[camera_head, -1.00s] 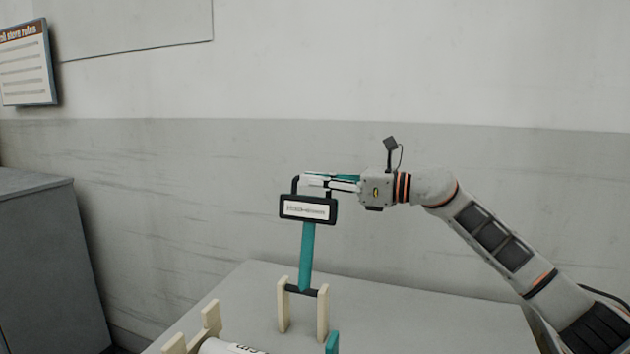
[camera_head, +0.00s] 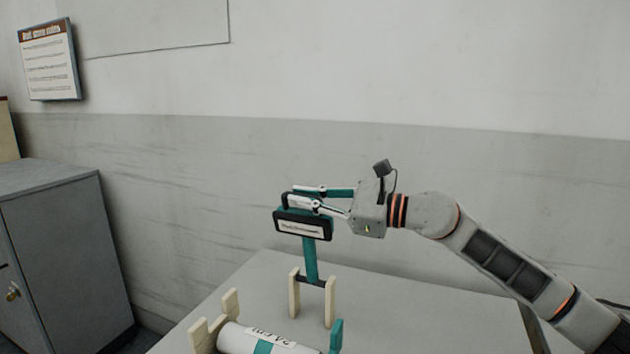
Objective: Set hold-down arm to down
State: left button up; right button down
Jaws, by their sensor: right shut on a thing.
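The hold-down arm (camera_head: 310,259) is a teal bar that rises from a dark pivot between two cream posts (camera_head: 330,302). It stands nearly upright and leans a little. At its top is a black-framed head with a white label (camera_head: 301,228) and a black handle loop. My right gripper (camera_head: 303,197) comes in from the right and is shut on the handle at the top of the hold-down arm. Its fingers partly hide the handle. A white roll (camera_head: 262,341) with printed text and a teal band lies in front of the posts, cut off by the bottom edge. My left gripper is not in view.
The grey table top (camera_head: 420,300) is bare to the right of the posts. Cream supports (camera_head: 231,301) and a teal piece (camera_head: 336,337) flank the roll. A grey cabinet (camera_head: 60,250) stands at the left. A notice (camera_head: 48,60) hangs on the wall.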

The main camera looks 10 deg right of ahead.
jog(key=shift+s+a+f+n+p, duration=0.3)
jog(key=shift+s+a+n, duration=0.2)
jog(key=shift+s, duration=0.25)
jog(key=shift+s+a+f+n+p, duration=0.25)
jog(key=shift+s+a+n, duration=0.2)
jog(key=shift+s, duration=0.25)
jog(key=c, duration=2.1)
grip_release()
jog(key=shift+c, duration=0.2)
jog(key=v, duration=1.2)
